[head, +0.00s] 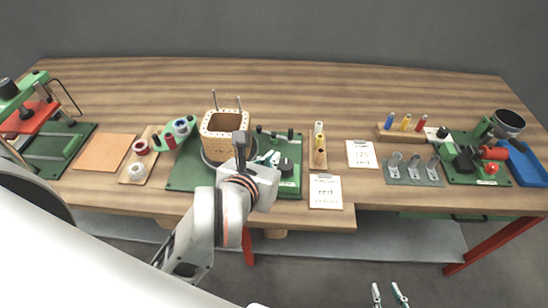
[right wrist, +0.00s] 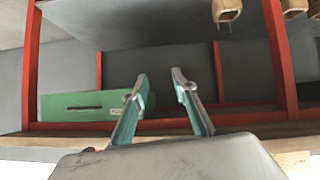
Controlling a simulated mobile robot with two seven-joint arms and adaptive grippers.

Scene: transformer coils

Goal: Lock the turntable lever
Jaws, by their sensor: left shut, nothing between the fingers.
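A square wooden coil former (head: 225,122) stands on a round grey turntable on a green base board (head: 185,178). To its right, several black knobs and a dark block (head: 287,166) sit on the board; I cannot tell which part is the turntable lever. My left gripper (head: 273,157) is shut and empty, its teal fingers low over the board between the former and the dark block. Its wrist hides part of the board and turntable, and I cannot tell whether it touches anything. My right gripper (head: 389,290) is open and empty in front of the table; its parted fingers show in the right wrist view (right wrist: 178,72).
A wooden rack with yellow-topped pieces (head: 319,145) and two white cards (head: 325,190) lie right of the board. Red and white spools (head: 141,147) are left of it. A red-handled press (head: 30,118) stands far left. A green box (right wrist: 85,105) sits under the table between red legs.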

